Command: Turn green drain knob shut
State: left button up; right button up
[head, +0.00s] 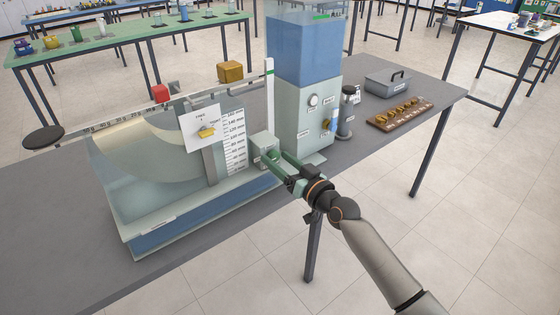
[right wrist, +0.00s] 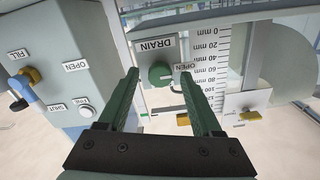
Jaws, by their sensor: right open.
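The green drain knob (right wrist: 159,74) sits on a pale box (right wrist: 167,50) with a DRAIN label above it and an OPEN label beside it in the right wrist view. A light mark on the knob appears to be on the side towards OPEN. Any SHUT label there is not visible. In the head view the pale drain box (head: 262,143) stands at the right end of the water tank. My right gripper (head: 279,157) is open, its green fingers reaching to the box. In the wrist view the fingertips lie either side of the knob; contact cannot be told. My left gripper is out of view.
The tall supply tank (head: 303,50) stands close right of my right gripper, with a yellow fill knob (right wrist: 34,75). The quadrant tank (head: 150,235) with its scale is at left. A grey box (head: 387,84) and a wooden weight rack (head: 400,115) lie at right.

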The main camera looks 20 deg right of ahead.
jog(key=shift+c, duration=0.3)
grip_shut()
